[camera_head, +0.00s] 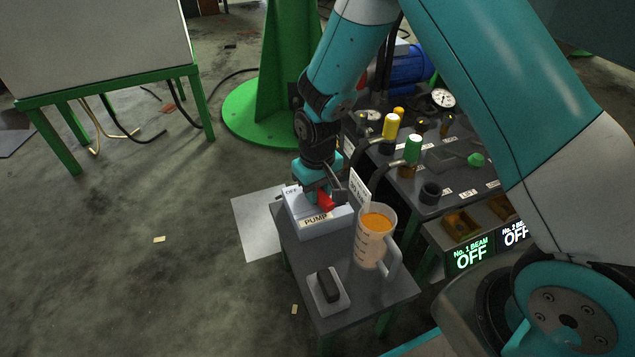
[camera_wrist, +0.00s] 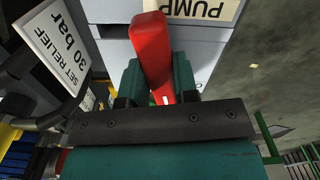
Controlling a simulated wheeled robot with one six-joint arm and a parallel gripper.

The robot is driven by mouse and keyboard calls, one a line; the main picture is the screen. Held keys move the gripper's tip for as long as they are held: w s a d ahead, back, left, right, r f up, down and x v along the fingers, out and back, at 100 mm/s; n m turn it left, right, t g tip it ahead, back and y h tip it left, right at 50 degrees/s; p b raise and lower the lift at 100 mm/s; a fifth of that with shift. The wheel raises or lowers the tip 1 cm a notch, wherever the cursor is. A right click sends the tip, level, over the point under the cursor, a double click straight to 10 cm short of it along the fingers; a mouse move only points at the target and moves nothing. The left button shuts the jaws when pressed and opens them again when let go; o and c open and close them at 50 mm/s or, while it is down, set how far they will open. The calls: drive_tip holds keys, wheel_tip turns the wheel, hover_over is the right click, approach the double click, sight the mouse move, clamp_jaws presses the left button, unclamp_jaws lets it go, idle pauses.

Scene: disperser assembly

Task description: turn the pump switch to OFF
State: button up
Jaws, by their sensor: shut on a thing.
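The pump switch has a red handle (camera_head: 326,203) on top of a pale grey box (camera_head: 318,228) marked PUMP. An OFF label (camera_head: 291,190) is at the box's upper left; the handle's visible end lies away from it, toward the PUMP label. In the wrist view the red handle (camera_wrist: 152,48) runs between my two green fingers. My gripper (camera_head: 322,190) is over the box and shut on the handle. In the wrist view my gripper (camera_wrist: 158,78) hides the handle's lower part and most of the box's other lettering.
A measuring jug (camera_head: 375,238) of orange liquid stands right of the box on a small dark table (camera_head: 390,288). A "30 bar" sign (camera_wrist: 55,42) stands close beside the box. A black block on a white tray (camera_head: 343,303) lies in front. Gauges and valves crowd the bench behind.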

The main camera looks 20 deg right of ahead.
drive_tip(key=n+p, duration=0.3)
drive_tip(key=p, duration=0.1)
drive_tip(key=shift+d+r+n, duration=0.1)
drive_tip(key=shift+r+n, duration=0.2)
drive_tip(key=shift+n, duration=0.1)
drive_tip(key=n+p, duration=0.4)
drive_tip(key=shift+d+f, duration=0.1)
drive_tip(key=n+p, duration=0.2)
drive_tip(key=n, duration=0.2)
drive_tip(key=shift+w+n+p, duration=0.1)
drive_tip(key=shift+n+p, duration=0.25)
drive_tip(key=shift+n, duration=0.05)
drive_tip(key=shift+w+f+n+p, duration=0.15)
drive_tip(key=shift+n+p, duration=0.55)
drive_tip(key=shift+n, duration=0.7)
drive_tip(key=o, duration=0.9)
wheel_tip(320, 180, up, 17)
drive_tip(key=p, duration=0.5)
